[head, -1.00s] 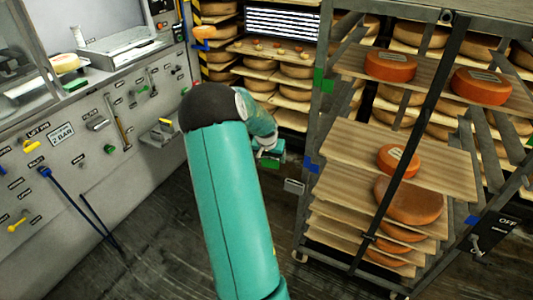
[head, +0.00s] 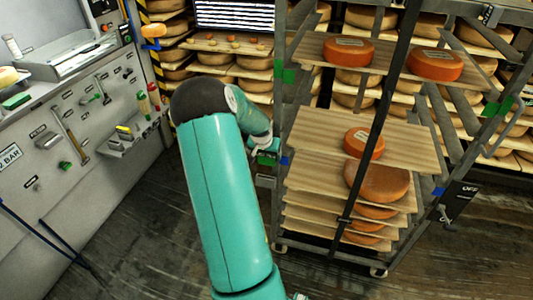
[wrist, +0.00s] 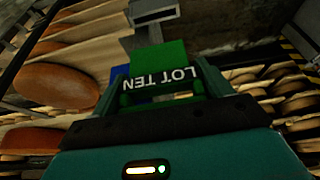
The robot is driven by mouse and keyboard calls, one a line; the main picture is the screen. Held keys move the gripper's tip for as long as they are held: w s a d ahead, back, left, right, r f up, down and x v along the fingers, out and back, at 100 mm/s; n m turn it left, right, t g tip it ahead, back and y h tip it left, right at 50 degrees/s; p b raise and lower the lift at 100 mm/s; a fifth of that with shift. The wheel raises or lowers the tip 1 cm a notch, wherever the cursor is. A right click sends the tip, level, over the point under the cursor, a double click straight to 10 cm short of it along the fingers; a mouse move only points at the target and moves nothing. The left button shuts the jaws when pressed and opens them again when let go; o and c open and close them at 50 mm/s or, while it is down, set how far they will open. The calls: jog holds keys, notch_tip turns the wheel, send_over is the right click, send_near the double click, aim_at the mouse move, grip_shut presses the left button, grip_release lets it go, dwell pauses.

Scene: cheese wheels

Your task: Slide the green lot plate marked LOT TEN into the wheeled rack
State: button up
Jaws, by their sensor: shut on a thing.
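The green lot plate (wrist: 162,58) shows upside-down LOT TEN lettering in the wrist view. My gripper (wrist: 160,90) is shut on it, with a finger at either side of the lettering. In the head view, my gripper (head: 264,147) is beside the left post of the wheeled rack (head: 395,130), and the plate there is small and partly hidden. A grey metal bracket (wrist: 153,12) with a dark slot lies beyond the plate in the wrist view. I cannot tell whether plate and bracket touch.
The rack carries wooden boards (head: 400,140) and orange cheese wheels (head: 348,50). A blue tab (head: 284,161) and a green tab (head: 287,75) sit on its left post. The wall panel (head: 65,130) with tools stands at left.

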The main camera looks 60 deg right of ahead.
aim_at(266, 176)
jog(key=shift+w+a+f, duration=0.1)
jog(key=shift+w+f, duration=0.05)
jog(key=shift+f, duration=2.85)
jog(key=shift+f, duration=3)
jog(key=o, duration=1)
jog(key=v, duration=1.3)
jog(key=shift+r, duration=0.4)
